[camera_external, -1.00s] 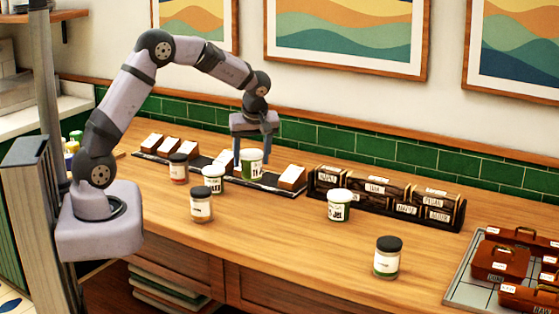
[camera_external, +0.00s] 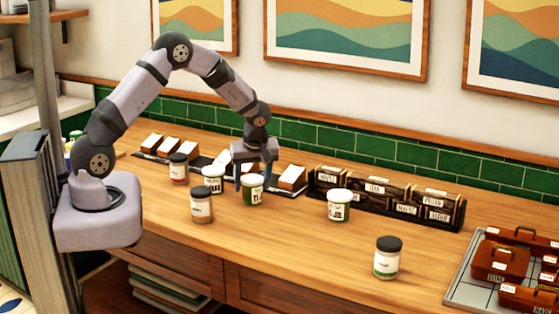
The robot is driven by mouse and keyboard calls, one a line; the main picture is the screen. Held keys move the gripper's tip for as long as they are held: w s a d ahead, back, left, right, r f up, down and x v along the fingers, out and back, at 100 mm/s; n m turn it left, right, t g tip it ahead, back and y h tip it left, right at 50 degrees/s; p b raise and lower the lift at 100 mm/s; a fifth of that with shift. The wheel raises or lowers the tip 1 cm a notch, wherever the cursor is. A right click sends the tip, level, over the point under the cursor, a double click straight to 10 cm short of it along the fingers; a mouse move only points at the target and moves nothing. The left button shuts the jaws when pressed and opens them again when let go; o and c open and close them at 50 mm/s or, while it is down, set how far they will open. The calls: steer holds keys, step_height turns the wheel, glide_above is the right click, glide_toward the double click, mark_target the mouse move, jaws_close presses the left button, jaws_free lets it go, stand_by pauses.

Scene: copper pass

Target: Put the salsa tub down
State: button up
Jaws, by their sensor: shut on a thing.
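My gripper (camera_external: 255,178) points down and is shut on a green tub with a white lid, taken as the salsa tub (camera_external: 252,193). Its label is too small to read. The tub is upright, in front of the dark tray and at or just above the wooden counter; I cannot tell whether its base touches. A similar white-lidded tub (camera_external: 214,182) stands close on its left. Another white-lidded green tub (camera_external: 339,207) stands apart to the right.
A dark-lidded jar (camera_external: 201,206) is near on the left, another (camera_external: 179,170) behind it, and one (camera_external: 387,261) at the front right. A dark tray with blocks (camera_external: 289,180), a labelled rack (camera_external: 410,205) and a grey tray (camera_external: 463,283) lie around. The front middle counter (camera_external: 290,235) is clear.

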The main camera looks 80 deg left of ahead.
steer(key=shift+f, duration=0.1)
steer(key=o, duration=1.2)
steer(key=b+v, duration=0.3)
steer(key=v, duration=0.9)
steer(key=shift+d, duration=0.1)
steer(key=s+d+f+m+h, duration=0.1)
steer(key=s+d+f+m, duration=0.1)
steer(key=s+d+m, duration=0.4)
steer(key=s+d+f+m+h, duration=0.2)
steer(key=s+d+m, duration=0.4)
steer(key=d, duration=0.3)
steer(key=s+d+f+m+h, duration=0.1)
steer(key=s+d+f+m, duration=0.2)
steer(key=s+d+m, duration=0.3)
steer(key=shift+s+d+f, duration=0.15)
steer(key=shift+s+d, duration=0.2)
steer(key=shift+d, duration=0.15)
steer(key=shift+s+d+f, duration=0.15)
steer(key=shift+s+d, duration=0.2)
steer(key=shift+d, duration=0.15)
